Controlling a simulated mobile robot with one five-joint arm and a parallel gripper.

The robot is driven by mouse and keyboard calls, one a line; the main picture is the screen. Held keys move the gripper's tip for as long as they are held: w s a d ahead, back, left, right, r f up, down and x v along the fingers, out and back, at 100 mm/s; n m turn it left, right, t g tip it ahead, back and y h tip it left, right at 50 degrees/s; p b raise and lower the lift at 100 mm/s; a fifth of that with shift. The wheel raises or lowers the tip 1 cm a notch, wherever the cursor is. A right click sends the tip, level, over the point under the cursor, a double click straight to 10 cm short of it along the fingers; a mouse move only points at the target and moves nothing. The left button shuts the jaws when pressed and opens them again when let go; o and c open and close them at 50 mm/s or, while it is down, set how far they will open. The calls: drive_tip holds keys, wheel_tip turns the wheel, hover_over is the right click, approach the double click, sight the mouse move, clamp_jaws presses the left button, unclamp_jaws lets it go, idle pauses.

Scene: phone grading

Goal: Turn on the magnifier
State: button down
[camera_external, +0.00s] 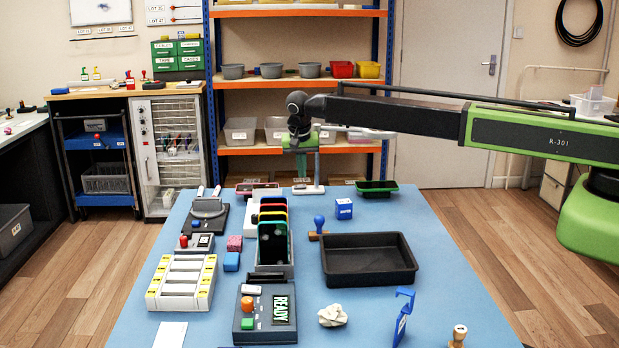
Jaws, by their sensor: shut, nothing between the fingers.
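A white stand (308,189) with a flat base and an upright post is at the far end of the blue table; it looks like the magnifier. Its upper part is partly hidden behind my wrist, and I cannot make out a lens or a switch. My gripper (301,176) hangs downward in front of the post, close over the base. It is shut with nothing between its fingers. I cannot tell whether it touches the stand.
A blue cube (343,209), a stamp (318,226), a black tray (369,281) and a phone rack (274,268) stand nearer. A READY device (265,312) is at the front. Shelving (297,82) rises behind the table.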

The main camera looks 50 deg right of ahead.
sight(300, 187)
drive_tip(key=f, duration=0.1)
drive_tip(key=f+b, duration=0.1)
drive_tip(key=shift+s+d+f, duration=0.1)
drive_tip(key=shift+s+f, duration=0.1)
drive_tip(key=shift+f, duration=0.15)
drive_tip(key=shift+r, duration=0.1)
